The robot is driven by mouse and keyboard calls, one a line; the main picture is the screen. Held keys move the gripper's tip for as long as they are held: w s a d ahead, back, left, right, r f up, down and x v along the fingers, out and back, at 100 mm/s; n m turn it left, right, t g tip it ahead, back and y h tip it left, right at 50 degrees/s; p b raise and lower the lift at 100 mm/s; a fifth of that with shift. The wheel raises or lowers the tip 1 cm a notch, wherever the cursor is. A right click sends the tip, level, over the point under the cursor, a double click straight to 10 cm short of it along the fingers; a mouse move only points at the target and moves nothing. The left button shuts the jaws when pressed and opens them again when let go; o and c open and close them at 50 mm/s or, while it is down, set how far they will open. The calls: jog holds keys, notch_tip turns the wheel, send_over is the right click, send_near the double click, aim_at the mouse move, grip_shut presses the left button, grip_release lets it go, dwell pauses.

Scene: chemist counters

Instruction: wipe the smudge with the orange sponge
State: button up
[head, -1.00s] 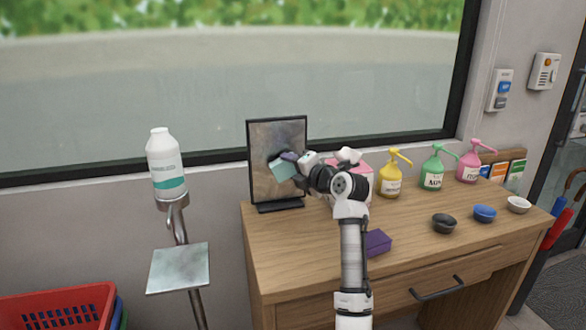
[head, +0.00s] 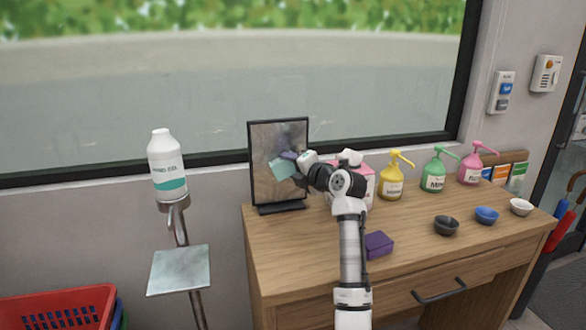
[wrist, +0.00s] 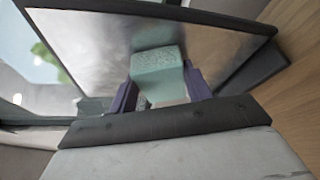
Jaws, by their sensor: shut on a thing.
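My gripper (head: 287,164) is shut on a mint-green sponge (head: 281,169), not an orange one. In the wrist view the sponge (wrist: 158,72) sits between two purple fingers. It is in front of the black-framed mirror (head: 262,145), close to its face; I cannot tell whether it touches. The mirror stands upright on the wooden counter's left end. Its face looks cloudy and grey-brown, and I cannot make out a distinct smudge edge. The sponge and my gripper hide part of the face. No orange sponge is in view.
A purple block (head: 378,245) lies on the counter (head: 420,268), right of my arm. A pink box (head: 364,185) is behind my arm. Yellow (head: 390,180), green (head: 434,172) and pink (head: 471,166) pump bottles stand at the back. Small bowls (head: 446,226) sit at the right.

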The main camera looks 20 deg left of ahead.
jog(key=shift+d, duration=0.1)
jog(key=w+d+b, duration=0.2)
jog(key=d, duration=0.1)
jog(key=shift+w+b, duration=0.1)
jog(key=shift+b, duration=0.2)
jog(key=shift+s+a+b, duration=0.4)
jog(key=shift+s+a, duration=0.15)
jog(key=shift+a, duration=0.4)
jog(key=shift+s+a+b, duration=0.35)
jog(key=shift+s+a, duration=0.2)
jog(key=shift+a, duration=0.35)
jog(key=shift+s+f+b, duration=0.1)
jog(key=shift+s+b, duration=0.3)
jog(key=shift+s, duration=0.05)
jog(key=shift+s+d+b, duration=1.1)
jog(key=shift+s+d, duration=0.7)
jog(key=shift+s, duration=0.1)
